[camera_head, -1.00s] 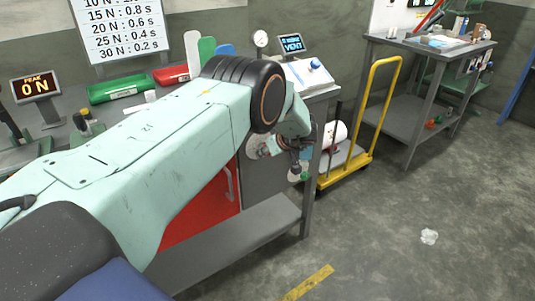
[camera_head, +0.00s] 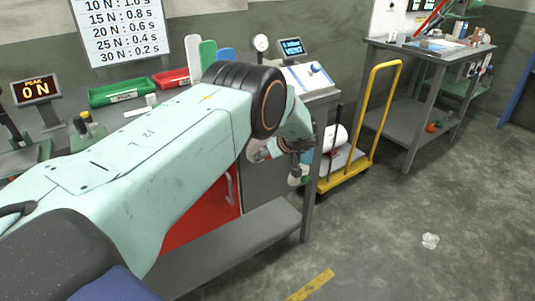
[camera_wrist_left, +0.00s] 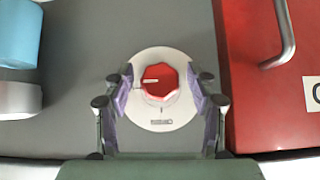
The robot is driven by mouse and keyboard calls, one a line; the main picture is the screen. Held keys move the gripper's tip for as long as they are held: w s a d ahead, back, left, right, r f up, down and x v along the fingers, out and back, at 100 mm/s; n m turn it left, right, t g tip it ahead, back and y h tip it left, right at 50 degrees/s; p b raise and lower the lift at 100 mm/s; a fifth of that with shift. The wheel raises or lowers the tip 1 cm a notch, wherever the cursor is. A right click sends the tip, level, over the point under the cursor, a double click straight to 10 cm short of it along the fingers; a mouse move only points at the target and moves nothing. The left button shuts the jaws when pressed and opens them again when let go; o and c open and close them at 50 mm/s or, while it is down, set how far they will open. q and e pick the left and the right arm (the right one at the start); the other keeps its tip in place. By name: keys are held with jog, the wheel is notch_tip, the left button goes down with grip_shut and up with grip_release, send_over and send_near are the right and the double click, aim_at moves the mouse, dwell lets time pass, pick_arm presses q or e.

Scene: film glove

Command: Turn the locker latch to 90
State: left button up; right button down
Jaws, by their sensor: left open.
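The latch is a red knob (camera_wrist_left: 160,81) on a round pale plate (camera_wrist_left: 163,56) set in a grey panel, in the left wrist view. A white line on the knob points left. My left gripper (camera_wrist_left: 160,76) is open, with one finger on each side of the knob. Gaps show between the fingers and the knob. In the head view part of the pale plate (camera_head: 257,151) shows beside my left wrist, and my arm hides the knob. The red locker door (camera_head: 205,218) with its grey handle (camera_head: 229,188) is below my arm. My right gripper is out of view.
In the wrist view the red door (camera_wrist_left: 250,100) and its handle (camera_wrist_left: 284,35) stand right of the latch. A blue cylinder (camera_wrist_left: 18,35) is at upper left. A yellow-handled cart (camera_head: 372,130) stands right of my gripper. Open floor lies at lower right.

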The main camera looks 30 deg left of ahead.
pick_arm(q)
jog(key=v, duration=1.2)
dwell(0.5)
